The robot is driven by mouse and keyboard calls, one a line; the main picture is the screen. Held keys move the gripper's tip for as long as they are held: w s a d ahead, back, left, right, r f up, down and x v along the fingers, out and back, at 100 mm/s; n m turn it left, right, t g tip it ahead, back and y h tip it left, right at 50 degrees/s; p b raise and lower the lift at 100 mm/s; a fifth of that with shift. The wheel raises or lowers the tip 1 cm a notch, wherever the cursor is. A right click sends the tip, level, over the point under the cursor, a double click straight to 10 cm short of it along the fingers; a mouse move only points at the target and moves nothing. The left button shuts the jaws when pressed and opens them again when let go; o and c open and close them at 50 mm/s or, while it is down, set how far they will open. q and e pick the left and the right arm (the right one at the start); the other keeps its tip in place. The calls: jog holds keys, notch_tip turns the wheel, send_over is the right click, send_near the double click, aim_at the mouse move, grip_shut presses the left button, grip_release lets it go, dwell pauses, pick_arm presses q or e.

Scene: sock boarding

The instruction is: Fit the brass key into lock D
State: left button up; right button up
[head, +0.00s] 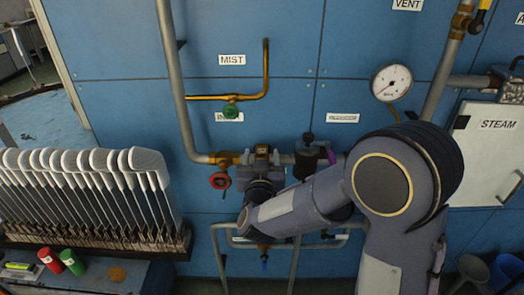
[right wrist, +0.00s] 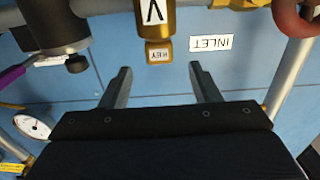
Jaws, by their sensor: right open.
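The brass key (right wrist: 158,52) is a small block with a white KEY label, which reads upside down in the right wrist view. In the head view my right arm reaches to the pipework at the middle, and the gripper (head: 261,188) is partly hidden. I cannot make out lock D. My left gripper is in neither view.
A red handwheel (head: 220,180) and grey pipes lie close to the gripper. A pressure gauge (head: 391,82) and a STEAM box (head: 490,150) stand farther right. White sock boards (head: 90,165) fill the left.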

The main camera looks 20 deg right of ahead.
aim_at(262, 148)
jog(key=x, duration=0.3)
jog(key=p+x, duration=0.1)
jog(key=x, duration=0.1)
jog(key=shift+w+f, duration=0.15)
jog(key=shift+f, duration=0.1)
jog(key=shift+c, duration=0.3)
jog(key=c, duration=1)
jog(key=shift+c, duration=0.2)
jog(key=shift+r, duration=0.15)
